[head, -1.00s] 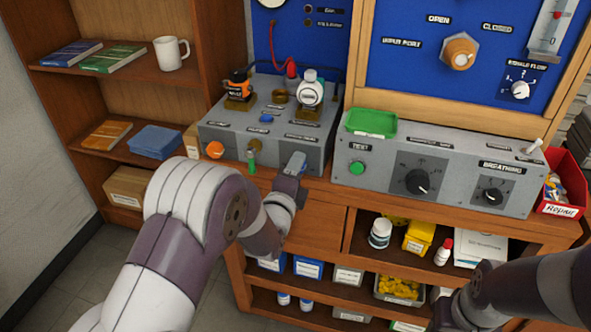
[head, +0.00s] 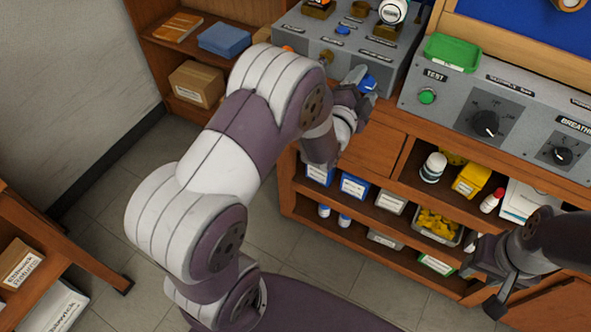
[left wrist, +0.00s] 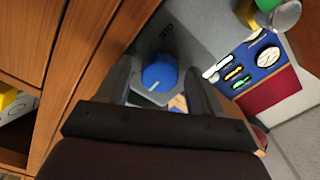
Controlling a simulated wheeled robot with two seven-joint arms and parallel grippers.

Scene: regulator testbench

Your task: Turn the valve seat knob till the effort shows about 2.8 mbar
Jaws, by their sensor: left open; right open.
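A blue knob (head: 369,83) with a white pointer line is on the front face of the grey regulator box (head: 330,62). In the left wrist view the knob (left wrist: 160,74) lies between the fingertips of my left gripper (left wrist: 165,85), close in front of them. The left gripper (head: 355,88) is open, with a finger on either side of the knob; I cannot tell whether they touch it. The knob's own label is not readable, and no effort reading is legible. My right gripper (head: 483,285) is open and empty, low in front of the shelves.
The test unit (head: 470,100) with black dials stands right of the regulator box, a green tray (head: 453,52) on it. Shelves below hold bottles and boxes. In the left wrist view a colourful panel with a dial (left wrist: 267,57) lies right.

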